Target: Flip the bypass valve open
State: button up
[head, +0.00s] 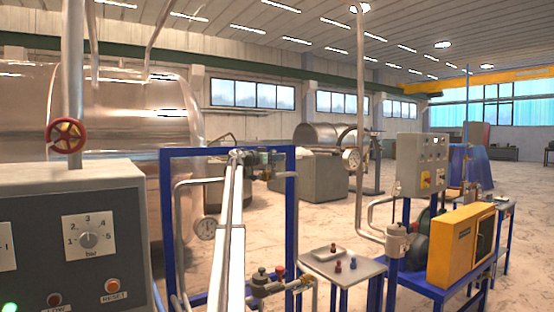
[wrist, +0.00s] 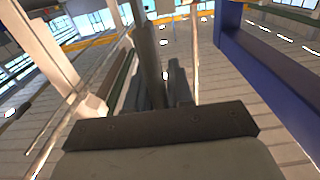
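My white arm reaches up from the bottom of the head view, and my small dark gripper (head: 262,160) is in front of the top right of a blue pipe frame (head: 183,153). In the wrist view, my gripper (wrist: 158,75) shows two dark fingers apart. A grey upright bar (wrist: 148,45) appears between them; I cannot tell whether they touch it. A small lever-like part (head: 281,175) is near the gripper, close to the frame's right post. I cannot tell which part is the bypass valve.
A grey control panel (head: 85,185) with a dial stands at the near left, below a red handwheel (head: 66,136). A small table (head: 345,268) and a yellow-cased pump (head: 462,245) stand to the right. The blue post (wrist: 265,75) is close on the right in the wrist view.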

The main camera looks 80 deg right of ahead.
grip_shut()
